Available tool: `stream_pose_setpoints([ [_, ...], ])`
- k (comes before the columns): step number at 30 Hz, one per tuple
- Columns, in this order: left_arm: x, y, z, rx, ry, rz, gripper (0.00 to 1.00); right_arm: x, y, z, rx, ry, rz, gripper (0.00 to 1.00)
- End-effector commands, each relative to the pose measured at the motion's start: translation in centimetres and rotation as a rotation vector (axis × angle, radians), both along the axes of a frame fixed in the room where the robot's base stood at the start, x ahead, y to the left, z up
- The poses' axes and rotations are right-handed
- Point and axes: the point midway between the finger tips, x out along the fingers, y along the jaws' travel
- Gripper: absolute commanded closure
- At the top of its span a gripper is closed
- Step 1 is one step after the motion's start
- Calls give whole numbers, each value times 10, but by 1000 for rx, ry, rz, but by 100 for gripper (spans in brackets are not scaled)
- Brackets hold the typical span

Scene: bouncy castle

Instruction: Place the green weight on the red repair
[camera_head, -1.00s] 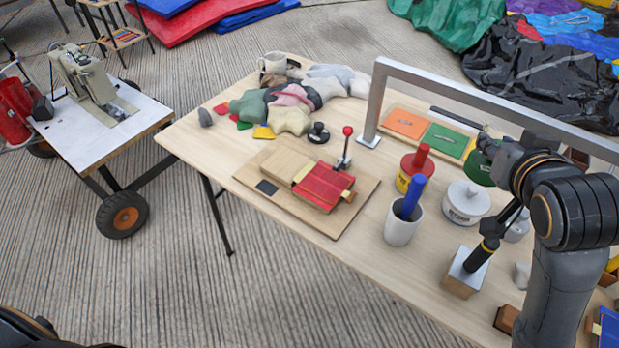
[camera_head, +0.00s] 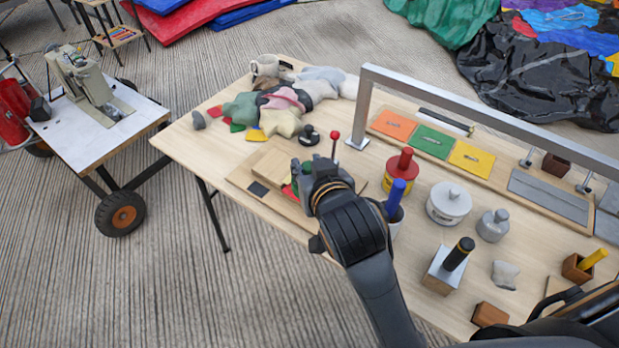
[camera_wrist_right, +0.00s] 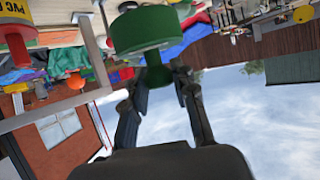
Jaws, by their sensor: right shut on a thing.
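The green weight (camera_wrist_right: 148,30) is a thick round disc. In the right wrist view, my right gripper (camera_wrist_right: 165,74) is shut on its stem. In the head view, my right gripper (camera_head: 312,178) is over the wooden board (camera_head: 243,179), and only a little green shows beside its fingers. The red repair (camera_head: 288,191) lies on this board, mostly hidden behind my gripper and arm. I cannot tell whether the weight touches it. My left gripper is not in view.
A lever with a red knob (camera_head: 335,136) stands close behind my gripper. The red-lidded can (camera_head: 399,172), white pot (camera_head: 449,205) and metal frame (camera_head: 480,108) stand to the right. Cloth pieces (camera_head: 284,105) lie behind. Bare tabletop (camera_head: 188,152) shows at the left.

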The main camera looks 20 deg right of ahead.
Motion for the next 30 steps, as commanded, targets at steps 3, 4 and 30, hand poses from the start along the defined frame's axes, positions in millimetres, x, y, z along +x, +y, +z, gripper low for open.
stream_pose_setpoints([
  [3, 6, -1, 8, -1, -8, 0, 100, -9, 7, -1, -3, -5, -8, 100],
  [4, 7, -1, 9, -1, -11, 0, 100, -11, 8, -2, -4, -5, -8, 100],
  [30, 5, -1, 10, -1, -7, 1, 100, 107, -39, -91, -13, -10, -12, 100],
])
